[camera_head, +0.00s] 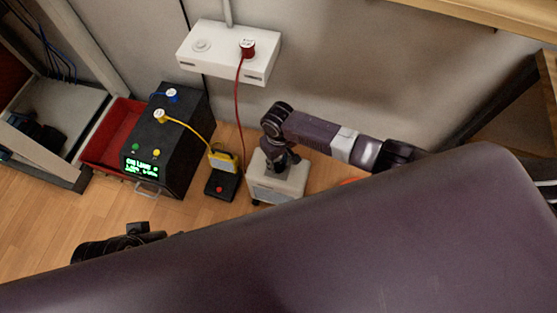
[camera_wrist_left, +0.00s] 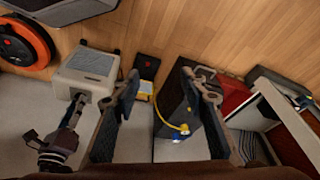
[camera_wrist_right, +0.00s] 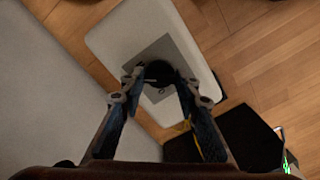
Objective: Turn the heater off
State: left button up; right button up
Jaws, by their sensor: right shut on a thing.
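The heater (camera_head: 276,188) is a small white box on the floor by the wall. It also shows in the left wrist view (camera_wrist_left: 88,72). In the right wrist view, a round black knob (camera_wrist_right: 160,72) sits on a grey panel on top of the heater (camera_wrist_right: 115,35). My right gripper (camera_head: 283,157) is above the heater, its fingers on either side of the knob and shut on it (camera_wrist_right: 158,82). My left gripper (camera_wrist_left: 165,88) is open and empty, away from the heater; only part of that arm shows at the lower left of the head view.
A black power unit (camera_head: 165,140) with a lit green display stands left of the heater. A small black box with a red button (camera_head: 220,187) lies between them. A red cable runs from the white wall socket (camera_head: 228,50). A red bin (camera_head: 112,130) stands further left.

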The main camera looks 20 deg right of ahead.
jog(key=shift+r+n+p, duration=0.15)
jog(key=shift+n+p, duration=0.6)
jog(key=shift+n, duration=0.75)
jog(key=n+p, duration=0.1)
jog(key=n, duration=0.2)
jog(key=shift+n+p, duration=0.3)
jog(key=shift+n, duration=0.9)
jog(key=n, duration=0.2)
jog(key=shift+n+p, duration=0.3)
jog(key=shift+n, duration=0.1)
jog(key=n, duration=0.2)
jog(key=shift+n, duration=0.3)
jog(key=n, duration=0.2)
jog(key=shift+n, duration=1.7)
pick_arm(q)
jog(key=x, duration=0.6)
jog(key=shift+d, duration=0.2)
jog(key=shift+s+f, duration=0.1)
jog(key=shift+s, duration=0.1)
pick_arm(e)
jog(key=shift+n, duration=0.3)
pick_arm(q)
jog(key=shift+g, duration=0.3)
